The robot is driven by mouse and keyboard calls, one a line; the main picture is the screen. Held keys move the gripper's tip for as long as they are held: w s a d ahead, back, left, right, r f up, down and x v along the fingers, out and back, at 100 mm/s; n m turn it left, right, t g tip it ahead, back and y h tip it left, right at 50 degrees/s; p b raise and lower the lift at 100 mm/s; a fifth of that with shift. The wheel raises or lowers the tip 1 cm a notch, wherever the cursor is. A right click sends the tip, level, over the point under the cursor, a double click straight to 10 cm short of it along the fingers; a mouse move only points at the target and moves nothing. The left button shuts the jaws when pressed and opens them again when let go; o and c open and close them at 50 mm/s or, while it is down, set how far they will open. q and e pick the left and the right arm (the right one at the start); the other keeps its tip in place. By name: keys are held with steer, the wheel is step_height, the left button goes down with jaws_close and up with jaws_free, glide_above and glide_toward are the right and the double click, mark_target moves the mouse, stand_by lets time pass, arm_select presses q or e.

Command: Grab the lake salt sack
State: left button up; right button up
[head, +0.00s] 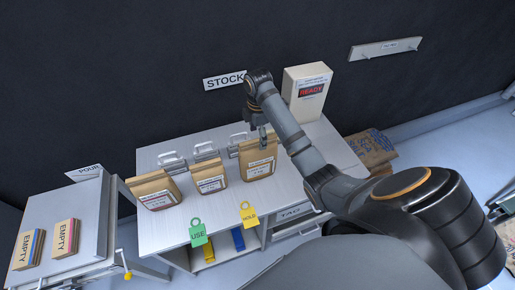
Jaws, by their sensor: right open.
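Three brown paper sacks with white labels stand in a row on the white table: a left sack (158,192), a middle sack (209,177) and a right sack (258,158). The label print is too small to read, so I cannot tell which one is the lake salt sack. My right arm reaches over the table from the right. My right gripper (262,132) is open at the top of the right sack and overlaps its upper edge; I cannot tell if they touch. My left gripper is out of view.
Metal clips (172,161) line the table behind the sacks. A beige box (305,92) with a red READY display stands at the back right. A green USE tag (197,233) and a yellow HOLD tag (248,214) hang in front. Sacks marked EMPTY (66,238) lie on the left bench.

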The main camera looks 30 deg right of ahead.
mark_target(258, 140)
steer(key=shift+s+a+f+b, duration=0.1)
steer(key=shift+s+f+b, duration=0.1)
steer(key=shift+f+b, duration=0.55)
step_height(258, 140, down, 2)
steer(key=shift+s+f+p, duration=0.1)
steer(key=shift+p, duration=1.1)
steer(key=shift+f, duration=0.5)
jaws_close()
steer(key=shift+w+r, duration=0.15)
steer(key=shift+w, duration=0.1)
